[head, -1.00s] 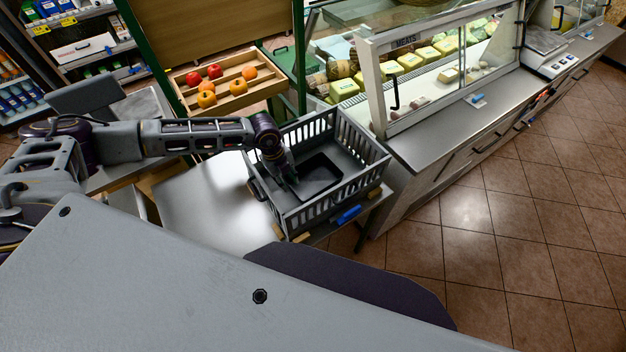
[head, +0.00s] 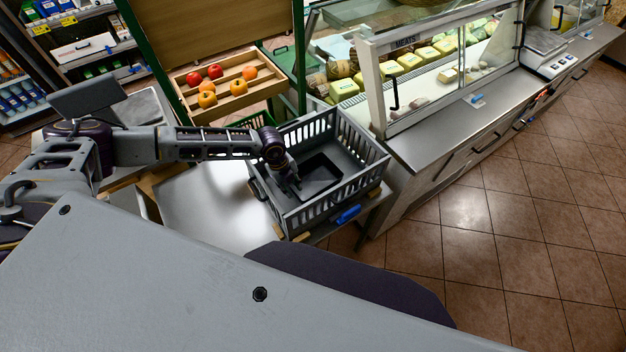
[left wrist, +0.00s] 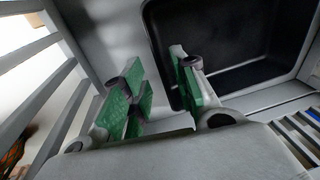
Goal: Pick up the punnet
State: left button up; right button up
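The punnet (head: 320,174) is a black, empty, open tray. It lies in the grey slatted crate (head: 338,206), and it fills the upper right of the left wrist view (left wrist: 245,50). My left gripper (head: 291,186) is inside the crate at the punnet's left side. In the left wrist view its two green-padded fingers (left wrist: 160,92) are apart with nothing gripped between them. One finger overlaps the punnet's edge and the other is outside it. Contact with the rim cannot be told. My right gripper is not in view.
The crate stands on a metal table (head: 205,208), with its slatted walls close around my gripper. A wooden fruit tray (head: 236,98) is behind. The glass meat counter (head: 425,140) stands to the right. The table left of the crate is bare.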

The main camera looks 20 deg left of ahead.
aim_at(293, 192)
pick_arm(q)
jog(key=shift+w+d+f, duration=0.1)
jog(key=shift+d+f, duration=0.05)
jog(key=shift+f, duration=0.75)
jog(key=shift+w+d+f, duration=0.1)
jog(key=shift+f, duration=0.75)
grip_shut()
